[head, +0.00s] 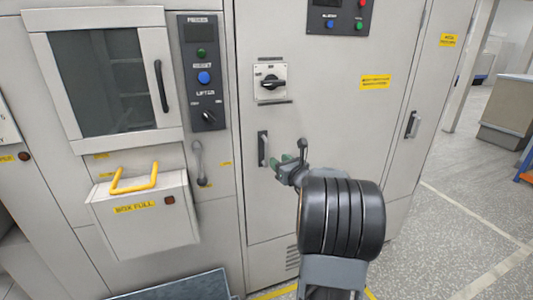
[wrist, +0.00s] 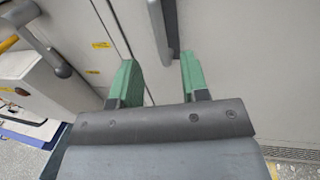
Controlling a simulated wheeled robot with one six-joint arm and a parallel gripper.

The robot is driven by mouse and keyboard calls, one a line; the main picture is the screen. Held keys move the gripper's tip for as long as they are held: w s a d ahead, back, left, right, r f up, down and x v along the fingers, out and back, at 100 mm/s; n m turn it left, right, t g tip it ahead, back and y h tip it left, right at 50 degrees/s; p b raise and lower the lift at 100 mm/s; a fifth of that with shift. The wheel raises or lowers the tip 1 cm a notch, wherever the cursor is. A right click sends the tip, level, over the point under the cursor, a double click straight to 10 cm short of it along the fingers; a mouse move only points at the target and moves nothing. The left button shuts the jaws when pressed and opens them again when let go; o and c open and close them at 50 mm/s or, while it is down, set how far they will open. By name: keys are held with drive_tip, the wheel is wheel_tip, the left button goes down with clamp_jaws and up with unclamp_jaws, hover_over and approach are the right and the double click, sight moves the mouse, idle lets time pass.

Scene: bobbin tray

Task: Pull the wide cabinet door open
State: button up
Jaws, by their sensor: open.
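The wide cabinet door (head: 335,120) is a light grey panel in the middle of the head view, and it looks shut and flush. Its dark vertical handle (head: 263,149) is on its left side, below a rotary switch. My gripper (head: 294,158) is open and empty, with green fingers, just right of the handle in the head view. In the wrist view, the handle (wrist: 160,28) appears ahead, with its lower end between the fingertips (wrist: 159,60). I see no contact. Part of the door is hidden behind my arm.
Left of the door are a curved grey handle (head: 199,162), a box with a yellow handle (head: 140,215) and a windowed door (head: 105,85). A narrower door with its own handle (head: 412,125) is to the right. Open speckled floor (head: 470,205) lies at the right.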

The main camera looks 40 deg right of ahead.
sight(267, 152)
drive_tip(key=w, duration=0.8)
drive_tip(key=shift+w+d+p, duration=0.2)
drive_tip(key=shift+w+p, duration=0.1)
drive_tip(key=shift+w, duration=0.1)
clamp_jaws()
